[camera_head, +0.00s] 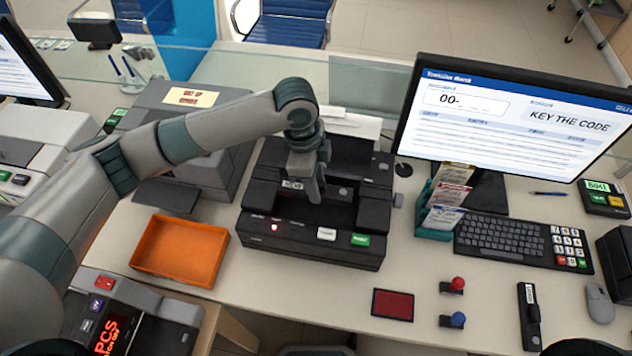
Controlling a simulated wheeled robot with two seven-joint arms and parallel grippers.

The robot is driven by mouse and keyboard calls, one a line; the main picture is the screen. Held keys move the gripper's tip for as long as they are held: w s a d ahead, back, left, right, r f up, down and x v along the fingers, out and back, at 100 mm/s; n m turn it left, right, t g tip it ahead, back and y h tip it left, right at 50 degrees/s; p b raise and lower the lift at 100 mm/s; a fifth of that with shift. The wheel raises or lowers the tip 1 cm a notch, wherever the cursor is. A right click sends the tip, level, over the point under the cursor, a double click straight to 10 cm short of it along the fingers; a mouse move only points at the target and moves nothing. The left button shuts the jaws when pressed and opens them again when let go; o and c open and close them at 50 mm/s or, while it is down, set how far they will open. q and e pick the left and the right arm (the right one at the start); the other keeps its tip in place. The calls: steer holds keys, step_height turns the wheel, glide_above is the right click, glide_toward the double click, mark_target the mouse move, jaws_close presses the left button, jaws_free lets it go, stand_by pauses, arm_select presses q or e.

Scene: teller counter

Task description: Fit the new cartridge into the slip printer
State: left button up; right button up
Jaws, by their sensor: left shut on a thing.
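The slip printer (312,250) is a wide black machine in the middle of the counter. Its top is open over a dark bay. A red light, a white button and a green button are on its front. My left gripper (312,194) reaches down into the bay from above. It is shut on a small dark cartridge (292,184) with a pale label, mostly hidden by the fingers and the dark bay. I cannot tell whether the cartridge is seated. My right gripper is not in view.
An orange tray (135,262), empty, is left of the printer. A grey machine (215,150) stands behind it. A monitor (515,120), slip holder (432,225) and keyboard (500,238) are on the right. A red pad (393,305) and stamps lie in front. A glass screen runs behind.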

arm_select(q)
steer(key=shift+f+b, duration=1.65)
steer(key=shift+f, duration=0.15)
steer(key=shift+f+b, duration=0.3)
steer(key=shift+f, duration=0.8)
steer(key=shift+f, duration=0.1)
steer(key=o, duration=1.2)
steer(key=shift+w, duration=0.1)
steer(key=shift+r, duration=0.2)
